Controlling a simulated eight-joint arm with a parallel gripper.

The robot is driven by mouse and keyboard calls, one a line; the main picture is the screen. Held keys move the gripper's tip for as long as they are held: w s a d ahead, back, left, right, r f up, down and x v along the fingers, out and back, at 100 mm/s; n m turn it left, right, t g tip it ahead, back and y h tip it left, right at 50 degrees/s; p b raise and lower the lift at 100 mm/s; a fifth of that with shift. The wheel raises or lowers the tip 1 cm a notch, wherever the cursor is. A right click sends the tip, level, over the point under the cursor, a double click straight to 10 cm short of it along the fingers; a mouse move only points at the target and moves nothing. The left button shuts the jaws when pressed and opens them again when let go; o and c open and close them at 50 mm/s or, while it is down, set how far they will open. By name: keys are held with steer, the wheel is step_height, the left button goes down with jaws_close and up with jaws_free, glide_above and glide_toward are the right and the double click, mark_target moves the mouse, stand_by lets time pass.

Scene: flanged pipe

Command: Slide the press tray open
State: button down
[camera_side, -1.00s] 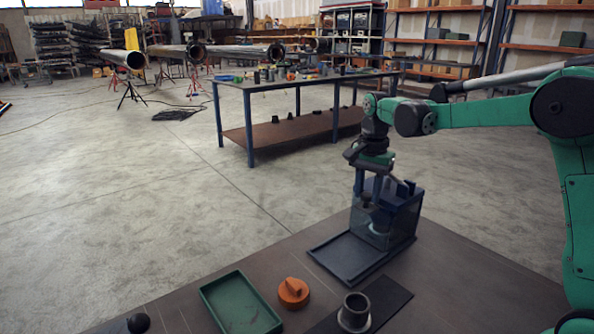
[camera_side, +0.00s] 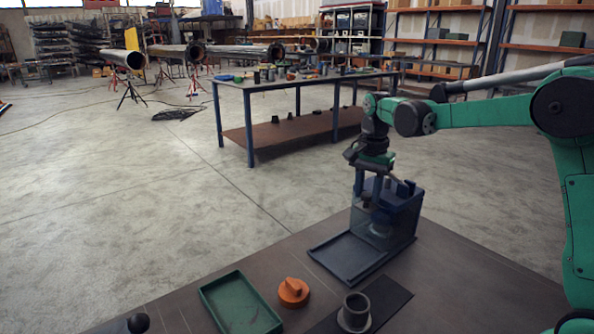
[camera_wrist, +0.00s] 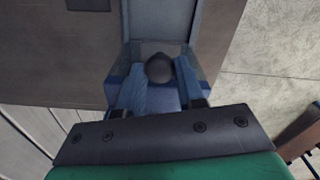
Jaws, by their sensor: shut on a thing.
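The press (camera_side: 402,210) is a blue box with clear walls at the back of the bench in the side view. Its flat dark tray bed (camera_side: 347,257) with low rails extends towards the front left. A pale round part shows dimly behind the clear wall. My gripper (camera_side: 366,196) points down at the front top of the press, shut on a dark round knob (camera_wrist: 159,68). In the wrist view the knob sits between the two bluish fingers, with the grey bed beyond it. The exact contact of the fingers is partly hidden.
A green tray (camera_side: 240,304), an orange knobbed part (camera_side: 293,292) and a grey flanged pipe (camera_side: 355,312) on a dark mat (camera_side: 391,300) lie in front of the press. A black ball (camera_side: 138,323) is at the lower left. The bench edge runs just behind the press.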

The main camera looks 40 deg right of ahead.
steer(key=a, duration=1.1)
steer(key=c, duration=0.5)
jaws_free()
steer(key=shift+c, duration=0.2)
steer(key=shift+r, duration=2.8)
steer(key=shift+r, duration=0.1)
steer(key=shift+r, duration=2.5)
